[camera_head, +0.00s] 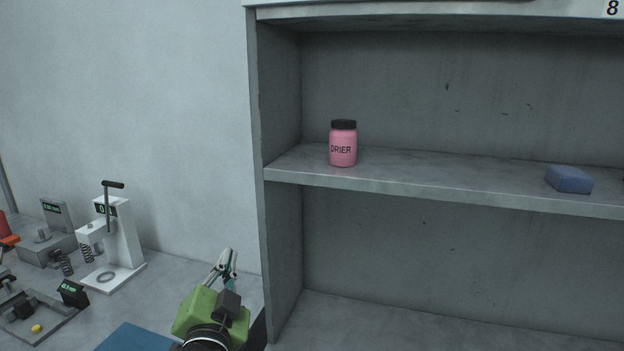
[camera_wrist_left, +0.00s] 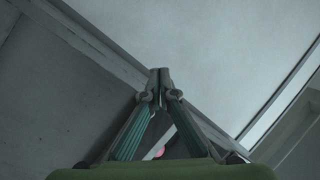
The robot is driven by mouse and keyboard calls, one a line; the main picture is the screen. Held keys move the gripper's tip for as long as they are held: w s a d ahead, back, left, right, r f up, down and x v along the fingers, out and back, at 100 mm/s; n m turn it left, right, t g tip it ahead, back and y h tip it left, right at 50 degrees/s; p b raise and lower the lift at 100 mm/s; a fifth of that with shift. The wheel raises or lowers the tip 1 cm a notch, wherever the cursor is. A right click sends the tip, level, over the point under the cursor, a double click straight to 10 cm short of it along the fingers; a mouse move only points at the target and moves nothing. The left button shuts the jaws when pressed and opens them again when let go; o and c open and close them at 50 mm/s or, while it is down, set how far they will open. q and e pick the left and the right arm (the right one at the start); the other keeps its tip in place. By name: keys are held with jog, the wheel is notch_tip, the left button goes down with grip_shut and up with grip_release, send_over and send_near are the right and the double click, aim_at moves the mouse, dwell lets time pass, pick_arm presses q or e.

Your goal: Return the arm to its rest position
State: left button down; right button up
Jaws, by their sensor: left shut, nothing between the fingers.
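My left gripper (camera_head: 228,260) is low in the head view, in front of the wall and just left of the shelf unit's side panel. Its green body is at the bottom and its fingers point up. In the left wrist view its two fingertips (camera_wrist_left: 160,76) meet, and nothing is held between them. Most of the left arm is hidden below the frame. My right gripper is in neither view.
A shelf unit (camera_head: 283,179) fills the right side. A pink DRIER jar (camera_head: 343,148) and a blue block (camera_head: 569,179) rest on its middle shelf. A white press device (camera_head: 122,240) and a blue mat (camera_head: 135,338) are on the table at left.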

pick_arm(q)
jog(key=s+a+f+n+g, duration=0.2)
jog(key=s+f+g, duration=0.2)
jog(key=s+f, duration=0.55)
jog(key=s+a+f+n+g, duration=0.2)
jog(key=s+f+g, duration=0.2)
jog(key=f, duration=1)
jog(key=s+f+n+g+h, duration=0.1)
jog(key=s+f+g, duration=0.4)
jog(key=s, duration=0.6)
jog(key=s+f+g+h, duration=0.1)
jog(key=s+f+g, duration=0.1)
jog(key=s+f, duration=0.65)
jog(key=s+f+g, duration=0.1)
jog(key=s+f, duration=0.1)
jog(key=f, duration=1.1)
jog(key=s+f+g, duration=0.1)
jog(key=s+f, duration=0.1)
jog(key=f, duration=1)
jog(key=s+a+f, duration=0.1)
jog(key=s+f, duration=0.6)
jog(key=s, duration=0.1)
jog(key=s+a+f, duration=0.2)
jog(key=s+f, duration=0.6)
jog(key=shift+s+a+f+g+y, duration=0.2)
jog(key=shift+a+f+g+y, duration=0.1)
jog(key=shift+g, duration=0.1)
